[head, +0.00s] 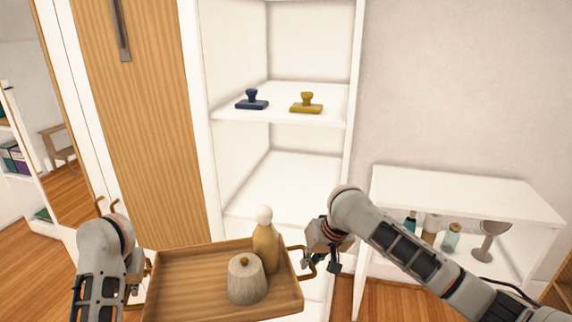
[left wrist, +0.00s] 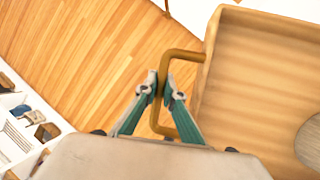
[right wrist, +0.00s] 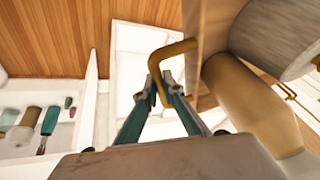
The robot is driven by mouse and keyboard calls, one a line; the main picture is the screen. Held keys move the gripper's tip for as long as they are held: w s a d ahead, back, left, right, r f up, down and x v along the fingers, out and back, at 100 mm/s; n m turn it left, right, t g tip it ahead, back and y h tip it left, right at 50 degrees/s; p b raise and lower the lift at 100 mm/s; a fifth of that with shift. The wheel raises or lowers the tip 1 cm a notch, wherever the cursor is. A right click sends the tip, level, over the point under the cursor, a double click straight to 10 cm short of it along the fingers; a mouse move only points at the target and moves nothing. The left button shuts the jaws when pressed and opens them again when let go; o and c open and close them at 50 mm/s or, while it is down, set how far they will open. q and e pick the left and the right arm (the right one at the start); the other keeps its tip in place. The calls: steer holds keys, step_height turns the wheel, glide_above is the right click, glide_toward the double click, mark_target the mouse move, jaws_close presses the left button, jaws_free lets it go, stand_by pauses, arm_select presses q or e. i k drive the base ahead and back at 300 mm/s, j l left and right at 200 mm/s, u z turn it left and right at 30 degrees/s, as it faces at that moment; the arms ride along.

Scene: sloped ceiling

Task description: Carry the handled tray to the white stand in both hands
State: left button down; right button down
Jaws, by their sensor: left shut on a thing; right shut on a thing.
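The wooden handled tray (head: 190,278) is held in front of me at the bottom of the head view, a little tilted in the picture. It carries a grey ribbed jar-like object (head: 246,283) and a tan bottle shape with a white ball top (head: 265,246), both upright. My left gripper (left wrist: 163,92) is shut on the tray's left handle (left wrist: 184,54). My right gripper (right wrist: 162,90) is shut on the right handle (right wrist: 178,48). A low white stand (head: 465,196) is at the right, apart from the tray and beyond my right arm.
A tall white shelf unit (head: 358,75) stands straight ahead, holding a blue stamp (head: 252,100) and a yellow stamp (head: 306,103). A wooden door panel (head: 130,120) is to its left. Several bottles and a goblet-like object (head: 489,240) sit under the stand's top, which is clear.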

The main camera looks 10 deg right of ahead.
mark_target(459, 191)
steer(key=l+z, duration=0.85)
steer(key=i+l+z, duration=0.15)
steer(key=i+l, duration=0.15)
steer(key=i, duration=0.1)
